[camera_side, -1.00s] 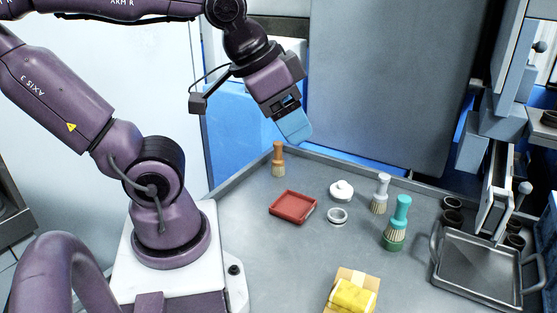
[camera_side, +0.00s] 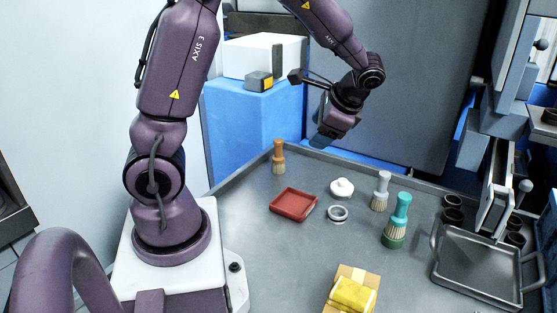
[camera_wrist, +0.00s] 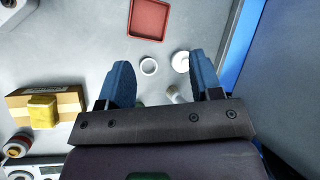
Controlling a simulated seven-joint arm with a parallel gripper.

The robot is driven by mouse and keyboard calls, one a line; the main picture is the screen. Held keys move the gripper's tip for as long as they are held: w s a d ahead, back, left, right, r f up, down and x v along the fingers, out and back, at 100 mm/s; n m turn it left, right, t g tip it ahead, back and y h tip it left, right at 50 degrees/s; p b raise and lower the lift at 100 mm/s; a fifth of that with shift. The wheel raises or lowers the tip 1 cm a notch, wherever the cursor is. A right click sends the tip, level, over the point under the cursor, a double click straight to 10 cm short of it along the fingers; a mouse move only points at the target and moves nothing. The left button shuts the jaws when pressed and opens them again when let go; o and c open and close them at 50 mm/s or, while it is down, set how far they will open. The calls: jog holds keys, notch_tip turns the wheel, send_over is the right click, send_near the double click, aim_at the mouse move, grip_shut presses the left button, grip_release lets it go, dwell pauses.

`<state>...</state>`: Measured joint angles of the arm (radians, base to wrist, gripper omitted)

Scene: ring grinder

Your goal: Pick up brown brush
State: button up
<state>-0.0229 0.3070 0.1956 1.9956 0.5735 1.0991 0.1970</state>
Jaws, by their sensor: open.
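The brown brush (camera_side: 279,157) stands upright near the back left edge of the metal table, bristles down, its orange-brown handle up. I do not see it in the wrist view. My gripper (camera_side: 321,141) is above the table's back edge, to the right of the brown brush and apart from it. In the wrist view its two blue fingers (camera_wrist: 160,68) are spread and empty.
A red tray (camera_side: 293,204), a metal ring (camera_side: 338,214), a white lidded piece (camera_side: 341,188), a grey brush (camera_side: 381,191) and a teal brush (camera_side: 397,219) stand on the table. A box with yellow cloth (camera_side: 352,293) is in front. A metal tray (camera_side: 478,272) is right.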

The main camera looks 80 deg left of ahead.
jog(key=w+a+f+m+g+y, duration=0.2)
jog(key=a+f+m+g+y, duration=0.25)
jog(key=a+f, duration=0.5)
jog(key=m+y, duration=0.5)
jog(key=y, duration=0.1)
send_near(281, 151)
jog(key=x, duration=0.6)
jog(key=shift+s+a+r, duration=0.15)
jog(key=shift+s+r, duration=0.05)
jog(key=shift+s, duration=0.05)
jog(key=x, duration=0.5)
jog(key=shift+w+a+f, duration=0.15)
jog(key=shift+f, duration=0.1)
jog(key=c, duration=1)
